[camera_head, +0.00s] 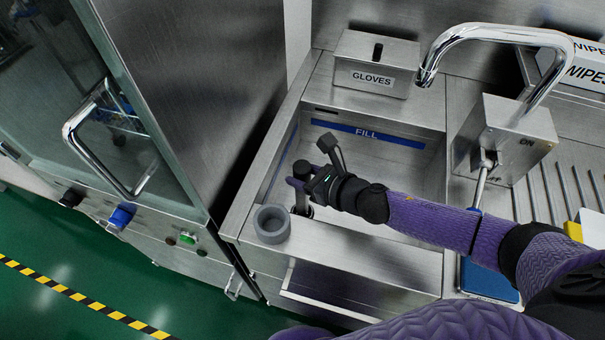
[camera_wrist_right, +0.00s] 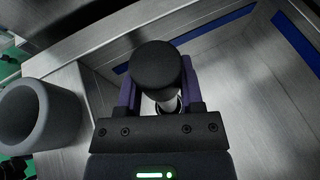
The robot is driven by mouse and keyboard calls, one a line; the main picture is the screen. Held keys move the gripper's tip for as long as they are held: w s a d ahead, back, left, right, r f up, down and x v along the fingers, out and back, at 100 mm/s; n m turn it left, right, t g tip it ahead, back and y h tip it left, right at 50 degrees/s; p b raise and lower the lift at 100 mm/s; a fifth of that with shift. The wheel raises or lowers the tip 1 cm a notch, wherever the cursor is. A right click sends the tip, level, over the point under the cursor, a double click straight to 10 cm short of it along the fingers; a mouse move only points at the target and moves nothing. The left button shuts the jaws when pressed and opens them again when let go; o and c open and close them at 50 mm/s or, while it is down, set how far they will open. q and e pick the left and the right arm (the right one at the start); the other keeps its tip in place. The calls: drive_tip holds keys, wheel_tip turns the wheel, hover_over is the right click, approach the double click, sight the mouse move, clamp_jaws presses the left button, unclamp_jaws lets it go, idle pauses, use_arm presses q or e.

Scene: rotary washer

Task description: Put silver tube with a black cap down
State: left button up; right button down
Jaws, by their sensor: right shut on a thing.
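My right gripper (camera_head: 300,183) is over the near left part of the steel sink basin. It is shut on the silver tube with a black cap (camera_head: 302,170). The tube looks upright, cap on top; its lower end is hard to make out. In the right wrist view the round black cap (camera_wrist_right: 157,66) sits between the two purple fingers (camera_wrist_right: 160,98), with a bit of silver tube below it. A grey cylindrical holder (camera_head: 272,224) with an open top stands on the sink's rim, left of the gripper; it also shows in the right wrist view (camera_wrist_right: 38,118). My left gripper is out of view.
The basin (camera_head: 400,165) has a blue FILL line and looks empty elsewhere. A GLOVES box (camera_head: 374,65) stands behind it. A chrome faucet (camera_head: 500,35) arches at the right. A steel cabinet with a glass door (camera_head: 110,120) stands at the left.

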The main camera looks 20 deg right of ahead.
drive_tip(key=shift+c, duration=1.2)
unclamp_jaws()
drive_tip(key=shift+r, duration=0.25)
drive_tip(key=p+v, duration=0.1)
drive_tip(key=v, duration=1.1)
drive_tip(key=shift+f, duration=0.15)
